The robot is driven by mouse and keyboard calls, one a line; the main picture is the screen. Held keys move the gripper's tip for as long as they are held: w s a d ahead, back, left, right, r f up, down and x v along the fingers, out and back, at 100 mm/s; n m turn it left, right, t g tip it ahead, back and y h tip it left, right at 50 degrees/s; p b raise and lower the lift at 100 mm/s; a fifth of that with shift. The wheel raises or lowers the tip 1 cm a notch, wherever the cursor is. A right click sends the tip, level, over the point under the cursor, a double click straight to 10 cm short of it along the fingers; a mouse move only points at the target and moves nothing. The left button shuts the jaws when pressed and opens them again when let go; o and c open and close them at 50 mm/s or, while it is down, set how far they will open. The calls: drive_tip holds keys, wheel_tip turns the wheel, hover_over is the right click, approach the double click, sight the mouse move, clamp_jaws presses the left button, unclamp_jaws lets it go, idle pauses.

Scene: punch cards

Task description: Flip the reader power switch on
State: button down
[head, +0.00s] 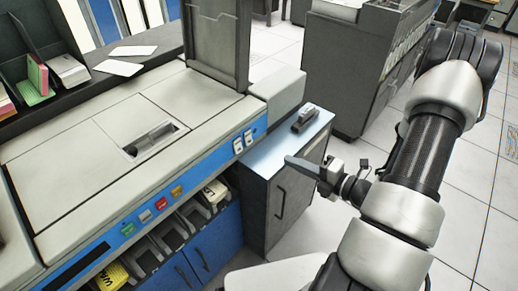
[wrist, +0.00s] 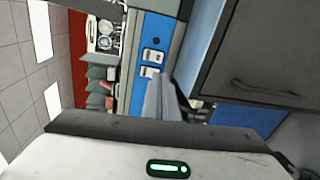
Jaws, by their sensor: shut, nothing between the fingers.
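The card reader is the large grey machine (head: 75,150) with a blue front strip (head: 190,178). Two white rocker switches sit near the right end of that strip, one (head: 238,146) left of the other (head: 249,137). I cannot read which is the power switch or how they are set. In the wrist view the switches show on the blue panel, one (wrist: 153,56) above the other (wrist: 149,72). My gripper (head: 289,160) is shut and empty, to the right of the switches and apart from them in the head view. Its grey fingers also show in the wrist view (wrist: 160,98), just below the switches.
Coloured buttons (head: 161,203) line the strip's left part, above card pockets (head: 180,225). A grey cabinet (head: 285,200) with a stapler-like object (head: 304,120) on top stands beside the reader, behind my gripper. A larger dark cabinet (head: 340,75) stands behind. Tiled floor is open at right.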

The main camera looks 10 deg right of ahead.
sight(250, 143)
drive_tip(key=shift+f+m, duration=0.15)
drive_tip(key=shift+m, duration=0.45)
drive_tip(key=b+x, duration=0.2)
drive_tip(key=x, duration=1.2)
drive_tip(key=shift+d, duration=0.1)
drive_tip(key=shift+f+b, duration=0.2)
drive_tip(key=shift+b, duration=0.2)
drive_tip(key=shift+w+r+t, duration=0.15)
drive_tip(key=shift+t, duration=0.15)
drive_tip(key=shift+s+d, duration=0.15)
drive_tip(key=shift+s, duration=0.2)
drive_tip(key=s+d+f+p, duration=0.1)
drive_tip(key=s+d+f, duration=0.1)
drive_tip(key=s+d, duration=0.5)
drive_tip(key=s, duration=0.3)
drive_tip(key=shift+s+d, duration=0.25)
drive_tip(key=shift+d, duration=0.1)
